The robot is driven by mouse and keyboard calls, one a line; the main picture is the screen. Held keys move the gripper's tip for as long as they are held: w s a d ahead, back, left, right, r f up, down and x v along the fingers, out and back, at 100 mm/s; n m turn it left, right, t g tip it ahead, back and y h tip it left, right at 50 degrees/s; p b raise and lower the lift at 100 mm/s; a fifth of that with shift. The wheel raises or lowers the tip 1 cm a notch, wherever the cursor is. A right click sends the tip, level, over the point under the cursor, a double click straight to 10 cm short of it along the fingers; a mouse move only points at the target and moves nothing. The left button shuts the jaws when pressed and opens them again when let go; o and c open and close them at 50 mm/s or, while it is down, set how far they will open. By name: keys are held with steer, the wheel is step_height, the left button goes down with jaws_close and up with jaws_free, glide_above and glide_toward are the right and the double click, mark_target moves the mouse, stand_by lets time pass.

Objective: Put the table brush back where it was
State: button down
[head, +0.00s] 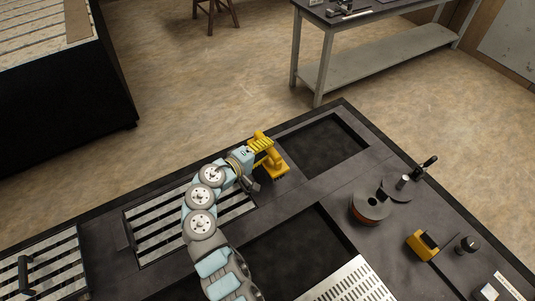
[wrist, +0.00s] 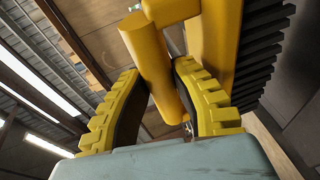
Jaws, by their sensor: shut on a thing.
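The table brush (head: 275,164) is yellow and is held at my gripper near the bench's far edge, beside the dark recess at the upper right. In the wrist view its round yellow handle (wrist: 152,58) runs between my fingers, and dark bristles (wrist: 262,48) line its right side. My gripper (head: 262,146) has yellow ribbed fingers and is shut on the handle; it also fills the wrist view (wrist: 160,78). My gripper hides part of the brush in the head view. I cannot tell whether the brush touches the bench.
The dark bench (head: 345,183) has open recesses and slatted panels (head: 160,235). A reel (head: 370,206), a yellow-and-black block (head: 421,244) and a black-handled tool (head: 425,167) stand at the right. A perforated plate (head: 352,284) lies at the front. Bare floor lies beyond the far edge.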

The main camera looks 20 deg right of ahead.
steer(key=shift+w+d+f, duration=0.15)
steer(key=shift+f, duration=0.85)
steer(key=shift+w+d+f, duration=0.1)
steer(key=shift+f, duration=0.85)
steer(key=shift+f+b, duration=0.2)
steer(key=shift+b, duration=0.15)
steer(key=c, duration=1)
jaws_free()
steer(key=shift+r, duration=0.1)
steer(key=shift+r, duration=0.15)
steer(key=v, duration=1.2)
